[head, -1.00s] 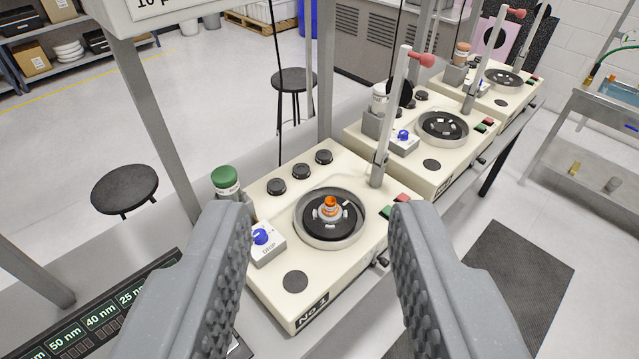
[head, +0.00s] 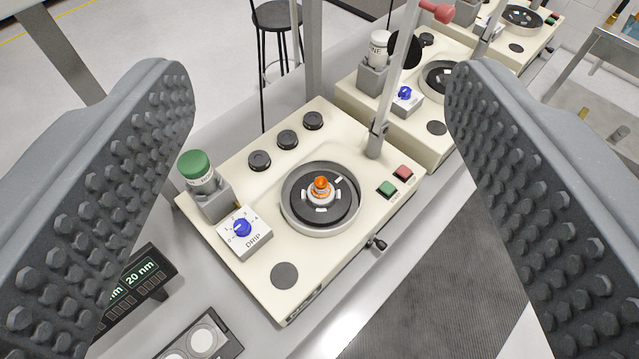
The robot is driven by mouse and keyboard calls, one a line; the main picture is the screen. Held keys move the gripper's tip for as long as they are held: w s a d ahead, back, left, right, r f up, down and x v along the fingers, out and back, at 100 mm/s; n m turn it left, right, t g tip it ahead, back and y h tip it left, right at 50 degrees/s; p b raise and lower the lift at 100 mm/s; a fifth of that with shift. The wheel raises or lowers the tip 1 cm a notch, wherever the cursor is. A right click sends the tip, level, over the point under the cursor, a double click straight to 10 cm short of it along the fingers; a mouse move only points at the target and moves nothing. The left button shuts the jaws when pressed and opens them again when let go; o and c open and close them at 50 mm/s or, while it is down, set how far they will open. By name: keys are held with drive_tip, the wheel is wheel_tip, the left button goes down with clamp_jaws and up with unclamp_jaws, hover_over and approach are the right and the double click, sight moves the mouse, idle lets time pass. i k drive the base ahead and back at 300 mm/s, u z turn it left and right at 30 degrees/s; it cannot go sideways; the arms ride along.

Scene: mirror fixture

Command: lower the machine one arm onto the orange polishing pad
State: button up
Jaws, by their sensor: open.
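Machine one (head: 340,255) is the cream machine in the middle of the head view. Its pale arm (head: 396,80) stands raised and tilted from a grey hinge (head: 377,138) at the back right corner, with a red knob (head: 434,11) near its upper end at the picture's top edge. A black disc shows beside the arm, partly hidden. A small orange piece (head: 321,186) sits on a white holder in the middle of the round dish (head: 290,210). My gripper (head: 320,85) is open and empty, its two studded fingers wide apart on either side of the machine.
A green-capped bottle (head: 196,170) and a blue drip dial (head: 242,228) stand on the machine's left side. Green and red buttons (head: 395,181) are at the right. A second similar machine (head: 400,125) stands close behind. A small display (head: 135,280) lies lower left.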

sight(405, 49)
drive_tip(key=u, duration=0.05)
drive_tip(key=k, duration=0.2)
drive_tip(key=z, duration=0.6)
drive_tip(key=i, duration=0.95)
drive_tip(key=z, duration=0.3)
